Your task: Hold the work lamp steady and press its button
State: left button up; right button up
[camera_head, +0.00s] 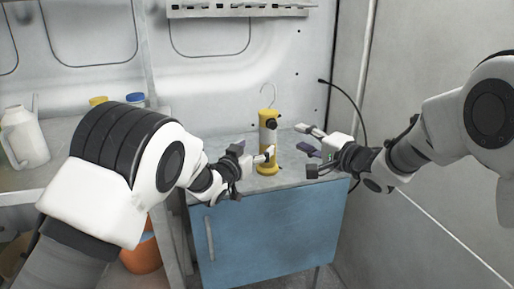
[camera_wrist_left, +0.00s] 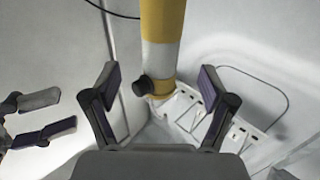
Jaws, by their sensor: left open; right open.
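The work lamp (camera_head: 268,140) is a yellow and white cylinder with a wire hook on top. It stands upright on the blue cabinet's grey top. A black round knob (camera_head: 271,124) sits near its upper end. My right gripper (camera_head: 309,150) is open and empty to the lamp's right. It also shows in the left wrist view (camera_wrist_left: 58,116).
The blue cabinet (camera_head: 270,235) has a small top with a wall behind. A black cable (camera_head: 355,105) curves at the right. A white jug (camera_head: 23,138) and lidded containers stand on the left shelf. An orange bucket (camera_head: 141,252) is below. A rail (camera_head: 238,10) is on the wall.

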aim_at(264, 140)
pick_arm(q)
jog(key=shift+w+d, duration=0.25)
jog(key=shift+w, duration=0.15)
jog(key=x, duration=0.7)
pick_arm(e)
jog(key=shift+a, duration=0.2)
pick_arm(q)
jog(key=shift+c, duration=0.4)
grip_shut()
pick_arm(e)
grip_shut()
jog(key=shift+r, duration=0.1)
